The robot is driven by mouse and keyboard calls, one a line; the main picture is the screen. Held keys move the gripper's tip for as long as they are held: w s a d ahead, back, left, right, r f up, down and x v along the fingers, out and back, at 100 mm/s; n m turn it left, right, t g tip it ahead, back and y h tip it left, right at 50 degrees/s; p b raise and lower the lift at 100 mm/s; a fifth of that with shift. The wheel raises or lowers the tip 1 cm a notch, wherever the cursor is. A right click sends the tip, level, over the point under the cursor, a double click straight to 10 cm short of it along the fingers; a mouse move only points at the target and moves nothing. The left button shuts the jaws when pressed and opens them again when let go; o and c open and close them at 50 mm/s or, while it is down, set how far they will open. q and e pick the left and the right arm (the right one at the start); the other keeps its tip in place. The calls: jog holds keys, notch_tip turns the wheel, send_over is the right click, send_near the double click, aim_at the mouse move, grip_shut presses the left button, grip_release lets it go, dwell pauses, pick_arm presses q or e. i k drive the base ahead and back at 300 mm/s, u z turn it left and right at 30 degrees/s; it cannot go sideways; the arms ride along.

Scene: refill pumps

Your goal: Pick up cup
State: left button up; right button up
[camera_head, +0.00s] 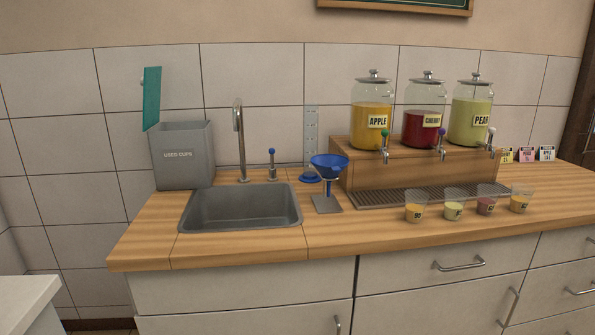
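Several small clear cups stand upright in a row on the wooden counter, in front of the juice dispensers. From left to right they are a cup with orange liquid (415,207), a cup with pale green liquid (454,206), a cup with red liquid (486,202) and another cup with orange liquid (520,202). Each has a small label, too small to read surely. Neither of my grippers shows in the head view, so their state is hidden.
Apple (372,115), cherry (424,122) and pear (470,122) dispensers stand on a wooden riser (390,178) behind a drip grate (420,194). A blue funnel on a stand (328,167), a sink (240,208) and a grey used-cups bin (182,157) are left. The front counter is clear.

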aim_at(455, 198)
jog(key=u, duration=1.1)
jog(key=i, duration=0.85)
jog(key=z, duration=0.7)
